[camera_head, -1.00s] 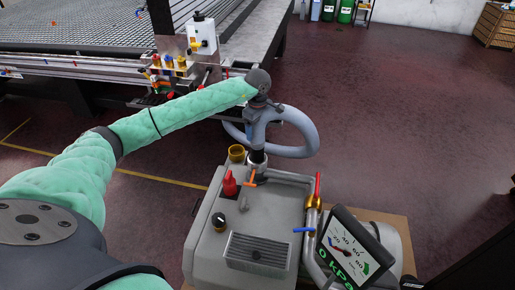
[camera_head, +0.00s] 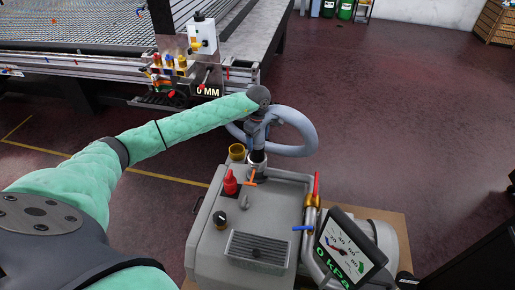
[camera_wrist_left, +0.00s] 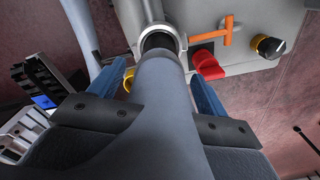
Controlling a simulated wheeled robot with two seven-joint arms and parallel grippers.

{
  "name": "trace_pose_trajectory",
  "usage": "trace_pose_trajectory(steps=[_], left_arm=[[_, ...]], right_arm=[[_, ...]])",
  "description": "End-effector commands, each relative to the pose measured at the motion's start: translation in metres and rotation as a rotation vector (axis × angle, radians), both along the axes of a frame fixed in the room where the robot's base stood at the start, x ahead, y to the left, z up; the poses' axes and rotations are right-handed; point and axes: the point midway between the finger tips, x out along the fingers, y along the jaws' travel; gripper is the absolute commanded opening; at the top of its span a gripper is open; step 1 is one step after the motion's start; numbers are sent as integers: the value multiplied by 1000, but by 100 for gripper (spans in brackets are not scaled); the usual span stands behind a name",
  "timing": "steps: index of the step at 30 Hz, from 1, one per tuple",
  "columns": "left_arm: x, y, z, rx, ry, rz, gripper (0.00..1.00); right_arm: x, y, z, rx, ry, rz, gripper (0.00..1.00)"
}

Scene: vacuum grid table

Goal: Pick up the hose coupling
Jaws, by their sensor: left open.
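The hose coupling appears to be the dark and silver end piece (camera_head: 257,157) of the grey-blue hose (camera_head: 305,128), standing upright at the top of the grey pump unit (camera_head: 215,230). In the left wrist view its silver ring (camera_wrist_left: 158,38) sits just beyond my fingers, and a thick grey tube runs from it back between them. My left gripper (camera_wrist_left: 155,75) is open, with one blue finger on each side of the tube. In the head view the left gripper (camera_head: 258,124) points down above the pump, partly hidden by my wrist. My right gripper is not in view.
The pump carries a red knob (camera_head: 230,185), an orange lever (camera_head: 251,177), a yellow cap (camera_head: 237,151) and a gauge (camera_head: 347,250) reading 0 kPa. The grid table (camera_head: 90,40) stands behind. Clear red floor (camera_head: 415,120) lies to the right.

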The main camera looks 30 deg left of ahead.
Motion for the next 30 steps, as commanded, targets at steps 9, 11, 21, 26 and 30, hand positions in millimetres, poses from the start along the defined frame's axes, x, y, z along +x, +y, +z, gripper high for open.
trace_pose_trajectory(steps=[9,11,21,26,30], left_arm=[[0,0,0,0,0,0,28],[0,0,0,0,0,0,16],[1,0,2,0,-2,0,0],[1,1,14,1,-4,0,0],[2,1,37,1,-4,0,0]], right_arm=[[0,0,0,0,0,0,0],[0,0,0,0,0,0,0],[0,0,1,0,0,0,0],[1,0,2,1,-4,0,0],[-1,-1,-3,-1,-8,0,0]])
